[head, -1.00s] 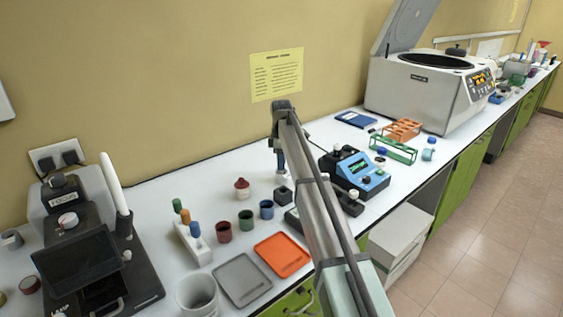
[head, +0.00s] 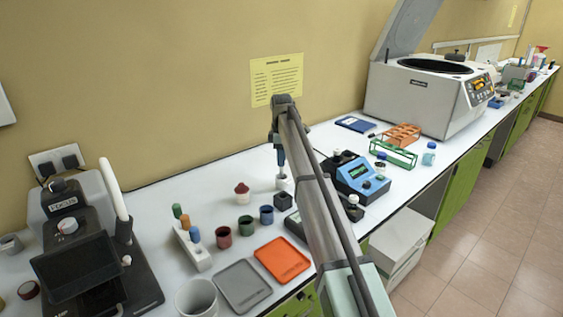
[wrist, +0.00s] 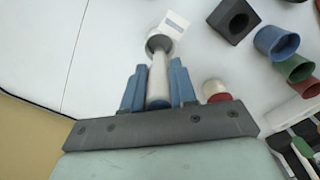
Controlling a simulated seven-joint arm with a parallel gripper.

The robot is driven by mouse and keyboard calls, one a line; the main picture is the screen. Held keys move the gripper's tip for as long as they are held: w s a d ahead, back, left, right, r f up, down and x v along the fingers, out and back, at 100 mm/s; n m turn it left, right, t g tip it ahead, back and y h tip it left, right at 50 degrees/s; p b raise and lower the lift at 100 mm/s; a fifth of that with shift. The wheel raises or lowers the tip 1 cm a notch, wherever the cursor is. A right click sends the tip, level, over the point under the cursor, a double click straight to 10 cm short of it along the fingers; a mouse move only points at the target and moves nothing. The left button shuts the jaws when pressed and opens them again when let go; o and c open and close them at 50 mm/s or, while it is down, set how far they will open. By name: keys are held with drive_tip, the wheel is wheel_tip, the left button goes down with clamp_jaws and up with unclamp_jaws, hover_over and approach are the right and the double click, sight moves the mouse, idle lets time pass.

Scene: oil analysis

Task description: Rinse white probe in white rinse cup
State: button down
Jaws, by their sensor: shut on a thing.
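My gripper (head: 281,160) has blue fingers, which also show in the wrist view (wrist: 157,90). It is shut on the white probe (wrist: 158,75), a slim white cylinder pointing away from my gripper. The white rinse cup (head: 284,184) stands on the bench right below my fingers. In the wrist view the probe's far end meets the grey-rimmed opening of the cup (wrist: 168,34), beside a small label. The probe's tip is hidden there, and I cannot tell how deep it sits.
A black holder block (head: 283,201) stands close in front, with blue (head: 266,214), green (head: 245,225) and red (head: 223,237) cups to its left. A red-and-white container (head: 242,193) stands left of my gripper. A blue instrument (head: 360,176) stands to the right.

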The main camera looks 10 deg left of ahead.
drive_tip(key=shift+r, duration=1.95)
drive_tip(key=shift+s, duration=0.15)
